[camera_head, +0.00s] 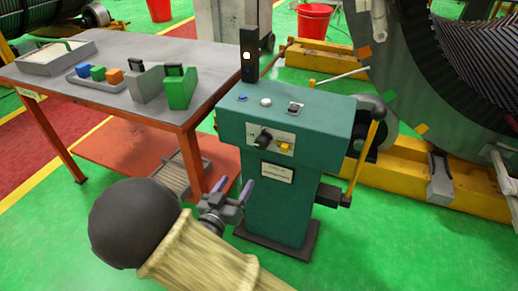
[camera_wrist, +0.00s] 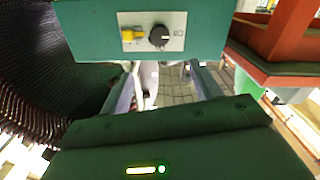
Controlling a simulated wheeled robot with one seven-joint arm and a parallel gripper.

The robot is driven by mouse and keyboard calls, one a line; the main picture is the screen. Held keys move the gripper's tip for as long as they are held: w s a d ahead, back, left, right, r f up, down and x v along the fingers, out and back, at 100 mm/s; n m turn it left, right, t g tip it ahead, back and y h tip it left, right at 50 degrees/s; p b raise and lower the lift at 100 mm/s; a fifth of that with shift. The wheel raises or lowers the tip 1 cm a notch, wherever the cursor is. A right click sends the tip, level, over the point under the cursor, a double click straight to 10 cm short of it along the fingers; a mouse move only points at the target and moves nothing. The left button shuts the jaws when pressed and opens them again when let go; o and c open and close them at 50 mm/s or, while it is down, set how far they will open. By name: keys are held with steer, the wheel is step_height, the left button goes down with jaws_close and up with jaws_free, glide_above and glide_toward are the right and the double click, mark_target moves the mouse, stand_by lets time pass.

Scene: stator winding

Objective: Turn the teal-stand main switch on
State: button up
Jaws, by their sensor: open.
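The teal stand (camera_head: 268,200) stands upright in the middle of the head view. Its front has a pale panel (camera_head: 271,138) with a black rotary knob (camera_head: 264,138) and a yellow switch (camera_head: 286,148). The wrist view shows the knob (camera_wrist: 159,37) and the yellow switch (camera_wrist: 132,36) near the top, in reversed left-right order. I cannot read the knob's setting. My gripper (camera_head: 234,187) is open and empty, below and in front of the panel, apart from it. Its fingers in the wrist view (camera_wrist: 162,72) point towards the stand, with the knob beyond the gap.
A workbench (camera_head: 140,50) with coloured blocks is left. A large stator (camera_head: 400,70) is behind right.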

mark_target(260, 145)
steer(key=b+x, duration=0.2)
steer(key=x, duration=1.5)
steer(key=shift+w+d, duration=0.1)
steer(key=shift+w, duration=0.1)
steer(key=shift+c, duration=0.3)
steer(key=c, duration=0.9)
